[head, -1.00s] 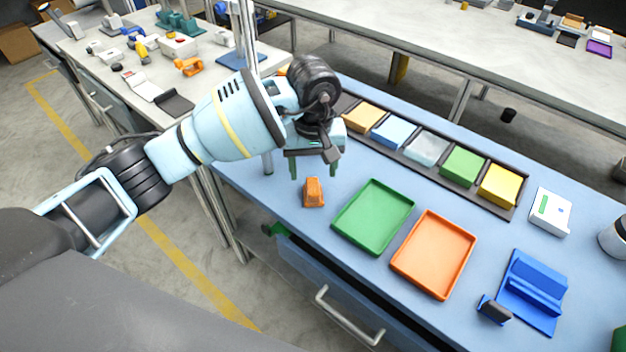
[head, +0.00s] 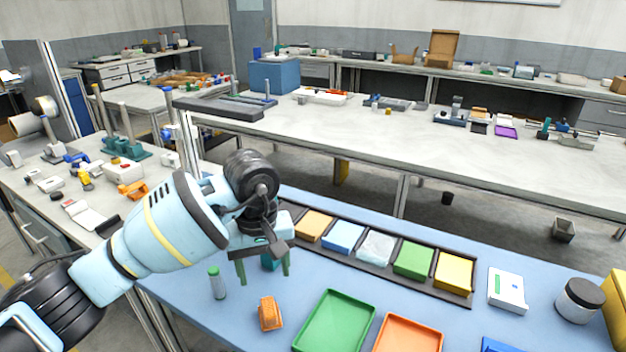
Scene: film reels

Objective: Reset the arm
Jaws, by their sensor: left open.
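My left arm comes in from the left in the head view. Its gripper (head: 264,272) points down above the blue workbench (head: 207,318), with its two green fingers apart and nothing between them. An orange block-like object (head: 270,313) lies on the bench just below and in front of the gripper, apart from it. My right gripper does not show.
A green tray (head: 334,322) and an orange tray (head: 408,334) lie to the right. A row of coloured bins (head: 413,260) runs behind them. A small grey bottle with a green cap (head: 217,283) stands left of the gripper. A dark-lidded jar (head: 580,300) stands far right.

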